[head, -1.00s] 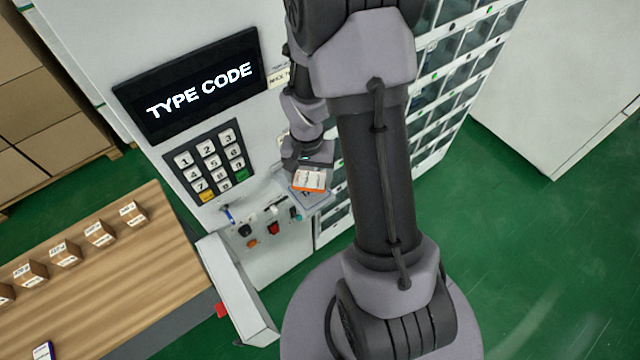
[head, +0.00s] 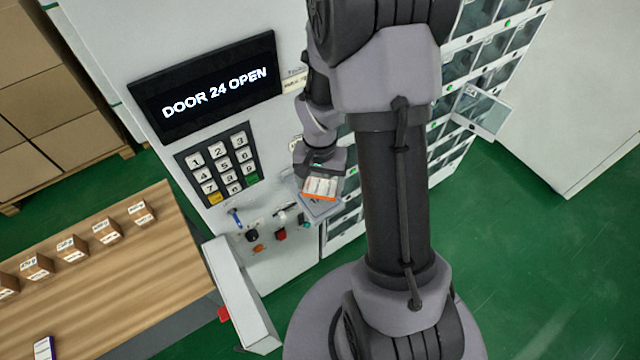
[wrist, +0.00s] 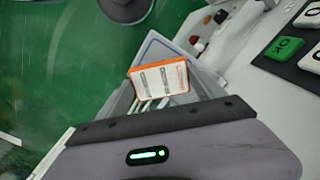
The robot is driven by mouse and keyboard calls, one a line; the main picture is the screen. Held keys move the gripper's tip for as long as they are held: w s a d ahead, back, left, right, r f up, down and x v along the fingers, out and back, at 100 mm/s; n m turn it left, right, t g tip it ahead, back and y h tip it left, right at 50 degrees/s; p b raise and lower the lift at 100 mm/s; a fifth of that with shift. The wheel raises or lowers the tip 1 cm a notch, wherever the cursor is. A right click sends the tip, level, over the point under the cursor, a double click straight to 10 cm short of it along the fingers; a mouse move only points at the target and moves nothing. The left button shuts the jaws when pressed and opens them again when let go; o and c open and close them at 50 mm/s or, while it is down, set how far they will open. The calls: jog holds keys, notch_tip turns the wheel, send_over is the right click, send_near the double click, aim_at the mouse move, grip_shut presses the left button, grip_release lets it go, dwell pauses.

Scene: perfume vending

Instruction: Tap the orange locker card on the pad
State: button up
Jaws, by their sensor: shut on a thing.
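The orange locker card (head: 320,188), with a white labelled face and an orange edge, is in my gripper (head: 322,176) at the machine's front. In the wrist view the card (wrist: 161,80) stands out beyond the fingers, which are mostly hidden by the gripper body. The grey pad (head: 326,208) is right under the card in the head view; it also shows behind the card in the wrist view (wrist: 153,46). I cannot tell whether card and pad touch. The screen (head: 212,88) reads "DOOR 24 OPEN". One small locker door (head: 483,113) stands swung out at the right.
The keypad (head: 217,163) is left of my gripper, with several knobs and buttons below it. A white chute (head: 238,292) juts out at lower left. A wooden table (head: 110,275) with several small boxes stands left. Green floor (head: 520,260) is clear at right.

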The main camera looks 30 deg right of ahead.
jog(key=shift+r, duration=0.55)
jog(key=s+b, duration=0.2)
jog(key=s, duration=0.8)
jog(key=shift+d, duration=0.15)
jog(key=shift+f, duration=0.1)
dwell(0.4)
